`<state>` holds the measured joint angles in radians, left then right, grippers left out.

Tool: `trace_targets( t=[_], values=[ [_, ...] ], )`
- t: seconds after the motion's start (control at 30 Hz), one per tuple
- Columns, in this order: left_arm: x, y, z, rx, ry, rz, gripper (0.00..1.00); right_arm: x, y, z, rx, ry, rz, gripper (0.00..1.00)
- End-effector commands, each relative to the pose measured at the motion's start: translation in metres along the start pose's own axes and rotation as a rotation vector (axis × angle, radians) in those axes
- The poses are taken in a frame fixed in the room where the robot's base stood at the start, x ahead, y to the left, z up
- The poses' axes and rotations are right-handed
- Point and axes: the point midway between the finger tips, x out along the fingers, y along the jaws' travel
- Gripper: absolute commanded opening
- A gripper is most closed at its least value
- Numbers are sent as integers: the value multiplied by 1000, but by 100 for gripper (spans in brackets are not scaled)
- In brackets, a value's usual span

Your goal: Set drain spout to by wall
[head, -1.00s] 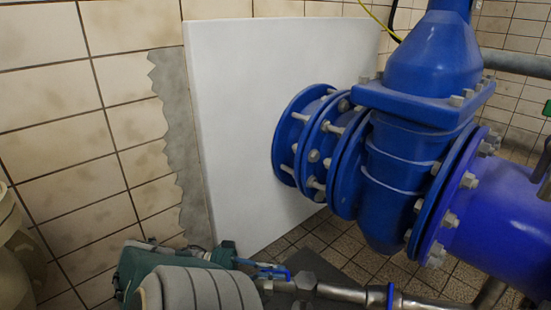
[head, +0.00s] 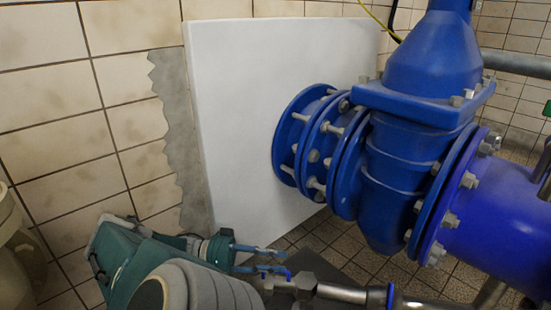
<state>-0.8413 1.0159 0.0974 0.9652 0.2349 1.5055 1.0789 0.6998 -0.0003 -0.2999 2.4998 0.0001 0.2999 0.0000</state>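A metal pipe (head: 340,292) with a grey hex fitting (head: 305,284) runs along the bottom edge. It looks like the drain spout's pipework, but I cannot tell which part is the spout. A small blue lever-like part (head: 283,271) sits at the fitting's left end. My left gripper (head: 284,260), teal with bluish fingers, points right from the lower left. Its two fingers show apart, one above the other, with floor visible between them. The lower fingertip is close to the blue part; I cannot tell whether they touch. My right gripper is not in view.
A large blue flanged valve and pipe (head: 400,170) fills the right side above the metal pipe. A white panel (head: 245,120) leans on the tiled wall (head: 60,120). A beige rounded object (head: 18,250) stands at the far left.

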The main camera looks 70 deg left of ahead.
Motion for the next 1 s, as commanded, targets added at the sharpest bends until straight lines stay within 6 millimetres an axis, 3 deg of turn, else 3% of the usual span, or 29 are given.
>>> trace_targets(
  t=[0.37,0.8,1.0],
  values=[
    [-1,16,-39,0,-1,-1,28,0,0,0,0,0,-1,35],
    [0,18,-47,2,1,-1,28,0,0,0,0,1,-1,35],
    [0,18,-46,1,2,0,28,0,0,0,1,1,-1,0]
  ],
)
